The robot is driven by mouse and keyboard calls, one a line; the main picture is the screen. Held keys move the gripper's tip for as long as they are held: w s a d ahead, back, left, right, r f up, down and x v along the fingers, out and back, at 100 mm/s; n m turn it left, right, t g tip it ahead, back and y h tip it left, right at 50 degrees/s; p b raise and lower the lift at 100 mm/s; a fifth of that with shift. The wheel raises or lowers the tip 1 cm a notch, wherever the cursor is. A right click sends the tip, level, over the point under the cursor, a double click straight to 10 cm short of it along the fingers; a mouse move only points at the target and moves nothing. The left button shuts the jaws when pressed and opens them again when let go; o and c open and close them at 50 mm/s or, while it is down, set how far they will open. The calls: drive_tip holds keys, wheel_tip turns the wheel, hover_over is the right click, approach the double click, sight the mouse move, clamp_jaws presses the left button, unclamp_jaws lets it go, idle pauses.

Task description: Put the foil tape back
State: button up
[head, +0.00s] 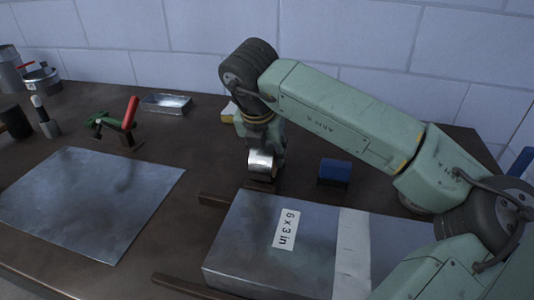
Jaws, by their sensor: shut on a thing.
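The foil tape (260,163) is a shiny silver roll in the middle of the head view, behind the near duct. My gripper (264,150) points down from the arm's wrist and is shut on the roll. The fingers are partly hidden by the wrist and the roll. The roll's lower edge is close to the dark bench top; I cannot tell whether it touches.
A metal duct (245,236) labelled "6 x 3 in" lies on wooden strips (190,287), with a pale band around it. A blue block (334,172) stands right of the roll. A sheet (90,200), red-and-green tool (126,120) and shallow metal tray (166,103) lie left.

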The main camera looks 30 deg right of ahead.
drive_tip(key=shift+f, duration=0.1)
drive_tip(key=o, duration=1.2)
drive_tip(key=shift+r, duration=0.4)
drive_tip(key=p+v, duration=0.4)
drive_tip(key=v, duration=0.7)
drive_tip(key=shift+s+a+r, duration=0.1)
drive_tip(key=shift+r, duration=0.2)
